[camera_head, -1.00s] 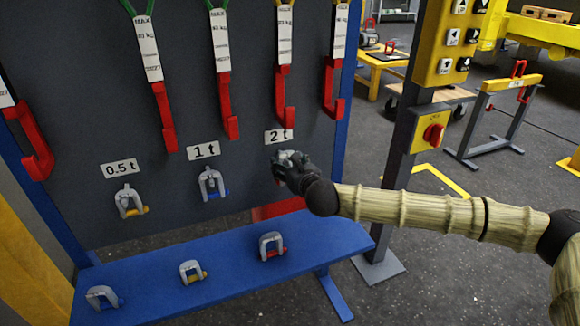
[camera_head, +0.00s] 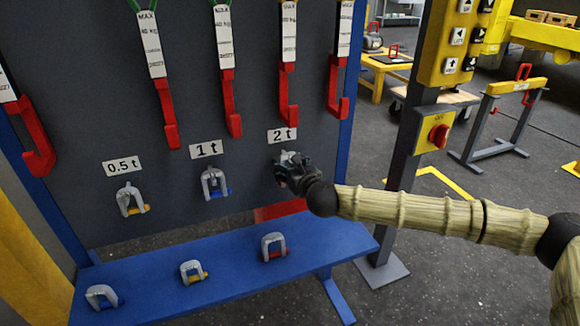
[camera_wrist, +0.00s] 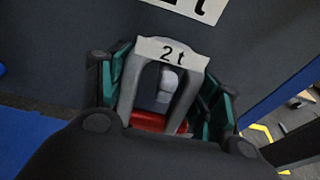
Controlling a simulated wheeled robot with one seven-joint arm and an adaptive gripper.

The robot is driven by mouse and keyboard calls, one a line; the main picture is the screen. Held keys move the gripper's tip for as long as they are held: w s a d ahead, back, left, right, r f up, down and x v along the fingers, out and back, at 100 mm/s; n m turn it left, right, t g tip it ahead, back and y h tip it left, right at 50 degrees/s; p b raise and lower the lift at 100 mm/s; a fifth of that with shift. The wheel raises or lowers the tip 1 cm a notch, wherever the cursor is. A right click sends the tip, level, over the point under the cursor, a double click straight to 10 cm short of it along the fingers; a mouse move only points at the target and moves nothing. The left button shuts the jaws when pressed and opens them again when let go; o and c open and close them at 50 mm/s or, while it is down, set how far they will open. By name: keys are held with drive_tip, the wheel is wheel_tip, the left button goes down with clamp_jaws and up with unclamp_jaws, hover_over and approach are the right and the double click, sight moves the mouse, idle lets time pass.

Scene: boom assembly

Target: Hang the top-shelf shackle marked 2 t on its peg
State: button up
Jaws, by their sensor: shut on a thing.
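My gripper (camera_head: 284,172) is at the dark board just below the 2 t sign (camera_head: 282,135). In the wrist view its green-lined fingers (camera_wrist: 165,95) are shut on the grey shackle (camera_wrist: 130,90), which has a red pin and a "2 t" tag. A pale peg (camera_wrist: 168,82) shows through the shackle's opening. I cannot tell whether the shackle is around the peg or just in front of it. In the head view my gripper mostly hides the shackle and peg.
Shackles hang under the 0.5 t sign (camera_head: 122,167) and the 1 t sign (camera_head: 205,149). Three more stand on the blue shelf (camera_head: 225,268) below. Red hooks on slings hang above. A grey post (camera_head: 405,160) with a yellow control box stands to the right.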

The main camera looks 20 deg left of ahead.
drive_tip(key=o, duration=1.6)
drive_tip(key=shift+c, duration=0.2)
drive_tip(key=shift+f, duration=0.1)
